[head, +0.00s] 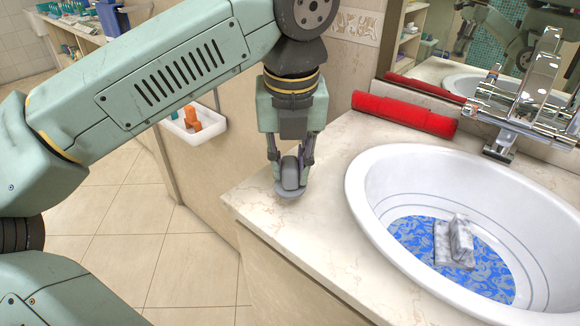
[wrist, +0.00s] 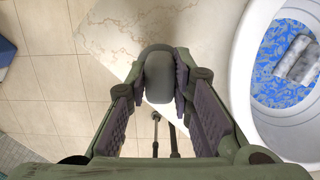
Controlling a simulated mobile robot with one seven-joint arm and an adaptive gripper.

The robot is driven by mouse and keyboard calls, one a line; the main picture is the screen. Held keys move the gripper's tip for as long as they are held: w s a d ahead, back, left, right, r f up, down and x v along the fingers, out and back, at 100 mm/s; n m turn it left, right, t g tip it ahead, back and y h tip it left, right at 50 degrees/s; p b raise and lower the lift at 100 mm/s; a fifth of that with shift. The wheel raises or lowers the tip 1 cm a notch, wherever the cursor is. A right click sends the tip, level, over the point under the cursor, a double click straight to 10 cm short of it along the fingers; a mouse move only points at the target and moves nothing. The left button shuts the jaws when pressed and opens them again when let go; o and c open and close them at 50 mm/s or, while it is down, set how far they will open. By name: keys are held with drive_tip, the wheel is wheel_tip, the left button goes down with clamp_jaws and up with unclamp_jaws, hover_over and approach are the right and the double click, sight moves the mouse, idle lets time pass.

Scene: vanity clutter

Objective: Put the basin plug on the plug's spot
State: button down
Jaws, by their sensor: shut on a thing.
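The basin plug (head: 290,188) is grey, with a thick upright grip and a wider round disc below. My gripper (head: 290,165) points down over the counter's left front corner and is shut on the plug's grip. In the wrist view the plug (wrist: 158,72) sits between the fingertips of my gripper (wrist: 160,85), over the counter's corner. I cannot tell whether its disc touches the counter or hangs just above it. No marked spot for the plug can be made out with certainty.
The white basin (head: 365,200) is right of my gripper, with a blue patterned mat (head: 415,232) and a marbled grey-white object (head: 455,242) inside. A red roll (head: 405,115) lies behind, near the chrome tap (head: 530,85). The counter (head: 325,220) between gripper and basin is clear.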

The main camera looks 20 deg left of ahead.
sight(290, 173)
drive_tip(key=shift+w+a, duration=0.35)
drive_tip(key=shift+w, duration=0.55)
drive_tip(key=shift+w+f+b, duration=0.2)
drive_tip(key=shift+f+b, duration=0.6)
drive_tip(key=shift+f, duration=1.1)
drive_tip(key=shift+f+b, duration=0.25)
drive_tip(key=shift+b, duration=0.05)
drive_tip(key=c, duration=1.4)
unclamp_jaws()
drive_tip(key=shift+r, duration=0.15)
